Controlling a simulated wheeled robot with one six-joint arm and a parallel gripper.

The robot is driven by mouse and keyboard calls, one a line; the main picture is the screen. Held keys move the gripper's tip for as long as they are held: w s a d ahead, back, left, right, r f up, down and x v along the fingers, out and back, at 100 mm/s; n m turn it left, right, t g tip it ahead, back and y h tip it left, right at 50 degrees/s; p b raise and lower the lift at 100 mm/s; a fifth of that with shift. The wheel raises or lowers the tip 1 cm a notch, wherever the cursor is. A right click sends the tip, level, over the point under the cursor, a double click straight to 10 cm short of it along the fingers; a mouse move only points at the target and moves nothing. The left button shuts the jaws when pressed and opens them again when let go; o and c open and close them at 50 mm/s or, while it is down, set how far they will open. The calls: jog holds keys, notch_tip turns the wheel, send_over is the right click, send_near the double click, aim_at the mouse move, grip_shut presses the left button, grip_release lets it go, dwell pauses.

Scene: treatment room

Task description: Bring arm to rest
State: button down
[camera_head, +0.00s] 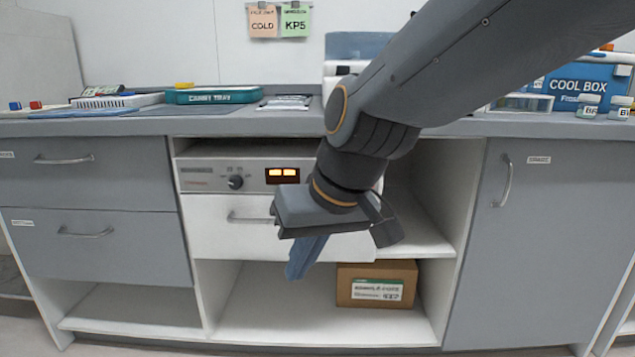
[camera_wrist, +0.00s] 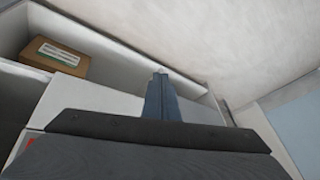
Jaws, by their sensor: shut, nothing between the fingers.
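My arm reaches in from the upper right in the head view, and my gripper (camera_head: 300,268) hangs in front of the cabinet, pointing down. Its blue-grey fingers are shut together with nothing between them. In the wrist view the closed fingers (camera_wrist: 162,85) point ahead, with the white shelf edge and floor beyond. The gripper is in front of the white drawer (camera_head: 235,240) of the appliance and above the lower shelf. It appears apart from the furniture, though the exact gap cannot be told.
A cardboard box (camera_head: 350,285) sits on the lower shelf, right of my gripper; it also shows in the wrist view (camera_wrist: 55,58). The counter above holds a green tray (camera_head: 212,96), a blue cool box (camera_head: 585,82) and small jars (camera_head: 588,106). Grey drawers (camera_head: 90,185) and a door (camera_head: 530,240) flank the bay.

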jog(key=s+d+f+g+h, duration=0.1)
jog(key=s+f+g, duration=0.1)
jog(key=s+f, duration=0.35)
jog(key=s+d+f+g+h, duration=0.1)
jog(key=s+f, duration=0.1)
jog(key=s, duration=0.6)
jog(key=d+r+m+h+p, duration=0.1)
jog(key=d+r+m+p, duration=0.1)
jog(key=d+r+p, duration=0.8)
jog(key=d+r+m+h+p, duration=0.1)
jog(key=d+r+m+p, duration=0.2)
jog(key=d+r+p, duration=0.7)
notch_tip(320, 180, up, 6)
jog(key=p, duration=1.4)
jog(key=shift+f, duration=0.25)
jog(key=c, duration=2.5)
grip_release()
jog(key=shift+w, duration=0.1)
